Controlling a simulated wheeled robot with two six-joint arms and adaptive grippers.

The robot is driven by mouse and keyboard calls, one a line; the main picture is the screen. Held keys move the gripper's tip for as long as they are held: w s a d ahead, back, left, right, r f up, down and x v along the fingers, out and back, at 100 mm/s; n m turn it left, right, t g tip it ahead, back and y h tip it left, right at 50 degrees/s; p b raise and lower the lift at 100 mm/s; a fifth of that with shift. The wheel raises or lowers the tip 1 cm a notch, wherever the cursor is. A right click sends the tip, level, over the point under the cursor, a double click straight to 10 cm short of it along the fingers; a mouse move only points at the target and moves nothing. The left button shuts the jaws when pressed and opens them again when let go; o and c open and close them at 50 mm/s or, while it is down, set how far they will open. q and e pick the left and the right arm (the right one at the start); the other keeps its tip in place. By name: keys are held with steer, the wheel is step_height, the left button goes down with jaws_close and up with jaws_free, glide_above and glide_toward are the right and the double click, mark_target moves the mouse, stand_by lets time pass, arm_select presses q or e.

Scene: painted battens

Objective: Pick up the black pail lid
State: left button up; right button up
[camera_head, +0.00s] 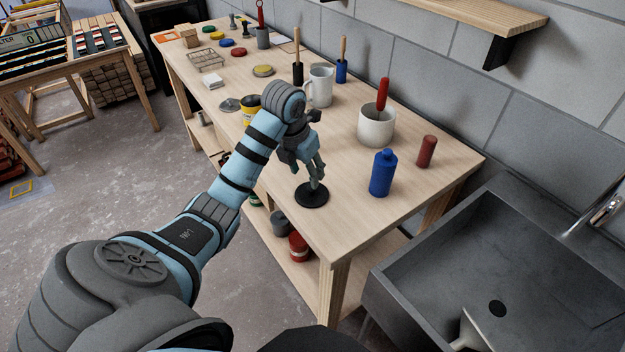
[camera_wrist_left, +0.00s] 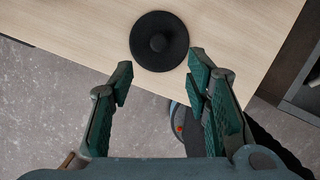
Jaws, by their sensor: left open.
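The black pail lid (camera_head: 311,196) is a round black disc with a small knob in its middle. It lies flat on the wooden workbench near the front edge. In the left wrist view the lid (camera_wrist_left: 159,41) is beyond my fingertips, near the bench edge. My left gripper (camera_head: 317,179) is above the lid, its fingers pointing down. In the left wrist view the left gripper (camera_wrist_left: 160,78) is open, with nothing between its fingers. My right gripper is not in view.
A blue bottle (camera_head: 383,172), a dark red cylinder (camera_head: 427,151) and a white pot (camera_head: 375,128) stand right of the lid. A white mug (camera_head: 320,88) and a yellow can (camera_head: 249,109) are behind. A grey sink (camera_head: 490,262) adjoins at right. Bare bench top surrounds the lid.

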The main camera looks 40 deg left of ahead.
mark_target(310, 189)
arm_select(q)
steer(key=b+x, duration=0.1)
steer(key=x, duration=0.2)
steer(key=shift+w+d+f+b, duration=0.1)
steer(key=shift+w+f+b, duration=0.05)
steer(key=shift+f+b, duration=0.15)
steer(key=b+x, duration=0.4)
steer(key=shift+w+f, duration=0.1)
steer(key=shift+w, duration=0.05)
steer(key=shift+w+f, duration=0.15)
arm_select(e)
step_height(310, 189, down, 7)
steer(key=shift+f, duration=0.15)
arm_select(q)
jaws_close()
